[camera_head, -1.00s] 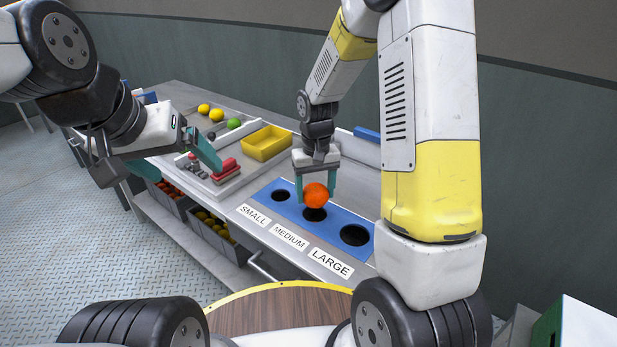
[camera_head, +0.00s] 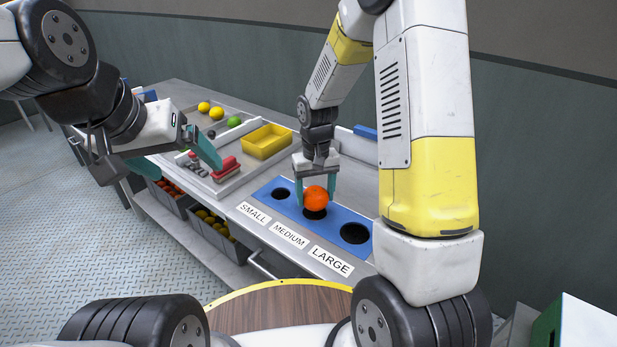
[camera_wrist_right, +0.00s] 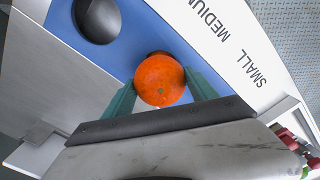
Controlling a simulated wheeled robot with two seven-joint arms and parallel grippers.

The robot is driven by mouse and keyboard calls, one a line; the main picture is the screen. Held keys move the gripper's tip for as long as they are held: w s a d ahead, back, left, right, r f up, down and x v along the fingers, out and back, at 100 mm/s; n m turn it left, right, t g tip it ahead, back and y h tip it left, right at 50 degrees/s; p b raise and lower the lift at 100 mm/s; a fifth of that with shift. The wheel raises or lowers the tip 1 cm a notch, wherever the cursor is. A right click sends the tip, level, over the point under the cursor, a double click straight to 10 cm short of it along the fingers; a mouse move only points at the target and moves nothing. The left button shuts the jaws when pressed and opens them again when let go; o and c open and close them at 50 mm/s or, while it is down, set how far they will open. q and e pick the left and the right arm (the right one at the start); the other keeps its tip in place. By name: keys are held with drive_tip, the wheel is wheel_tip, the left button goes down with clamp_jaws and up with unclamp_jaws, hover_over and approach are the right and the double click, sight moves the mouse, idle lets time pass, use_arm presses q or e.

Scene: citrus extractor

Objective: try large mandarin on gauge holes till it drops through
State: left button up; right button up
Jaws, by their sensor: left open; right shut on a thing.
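The orange mandarin (camera_head: 315,198) is between the fingers of my right gripper (camera_head: 317,190), which is shut on it. It sits at the medium hole (camera_head: 314,214) of the blue gauge plate (camera_head: 345,216), covering part of that hole. The right wrist view also shows the mandarin (camera_wrist_right: 160,80) between the teal fingers, with the large hole (camera_wrist_right: 97,20) beside it. The small hole (camera_head: 280,193) and the large hole (camera_head: 354,233) are empty. My left gripper (camera_head: 174,160) is open and empty at the left, away from the plate.
SMALL, MEDIUM and LARGE labels (camera_head: 289,236) line the front edge of the bench. A yellow bin (camera_head: 267,142), a red-handled tool (camera_head: 226,168) and several loose fruits (camera_head: 217,114) lie behind to the left. Crates of fruit (camera_head: 212,232) sit below the bench.

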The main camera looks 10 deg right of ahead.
sight(315, 190)
drive_tip(key=shift+f, duration=0.65)
drive_tip(key=shift+f, duration=0.25)
drive_tip(key=o, duration=1.6)
drive_tip(key=shift+r, duration=3.9)
